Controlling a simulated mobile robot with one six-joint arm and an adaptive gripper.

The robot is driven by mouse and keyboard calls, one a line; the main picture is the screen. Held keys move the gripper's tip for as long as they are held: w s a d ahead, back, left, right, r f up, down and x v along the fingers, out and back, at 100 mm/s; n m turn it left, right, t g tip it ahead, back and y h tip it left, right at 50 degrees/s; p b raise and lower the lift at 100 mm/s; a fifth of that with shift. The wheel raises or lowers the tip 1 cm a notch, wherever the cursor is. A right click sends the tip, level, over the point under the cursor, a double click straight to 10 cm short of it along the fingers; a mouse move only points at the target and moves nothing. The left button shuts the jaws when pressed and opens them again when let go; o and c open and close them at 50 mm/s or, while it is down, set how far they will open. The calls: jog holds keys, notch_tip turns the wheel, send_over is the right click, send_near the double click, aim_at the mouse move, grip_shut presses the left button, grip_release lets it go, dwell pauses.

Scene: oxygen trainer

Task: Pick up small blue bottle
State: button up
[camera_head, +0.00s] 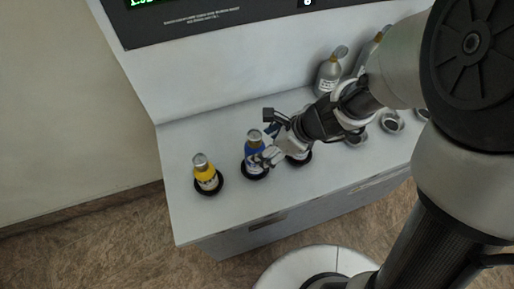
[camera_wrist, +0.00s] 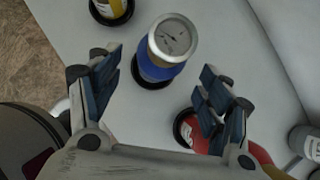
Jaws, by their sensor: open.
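The small blue bottle (camera_head: 252,158) stands upright in a round black holder on the white counter. It has a grey cap with a gauge-like top. My gripper (camera_head: 270,146) is beside it on its right in the head view. In the wrist view the blue bottle (camera_wrist: 160,70) is seen from above, ahead of my gripper (camera_wrist: 158,98) and roughly in line with the gap between its fingers. The fingers are spread wide, with nothing between them. The lower part of the bottle is hidden by its cap and body in the wrist view.
A yellow bottle (camera_head: 206,175) stands in a black holder to the left. A red bottle (camera_wrist: 200,138) is close by the right finger. Grey bottles (camera_head: 329,74) stand at the back near the wall panel. Empty round holders (camera_head: 391,122) are at the right. The counter's (camera_head: 190,226) front left is clear.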

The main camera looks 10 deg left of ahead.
jog(key=shift+b+x, duration=1.5)
jog(key=shift+x, duration=1.55)
jog(key=shift+a+r, duration=0.15)
jog(key=shift+c, duration=0.2)
jog(key=c, duration=1.5)
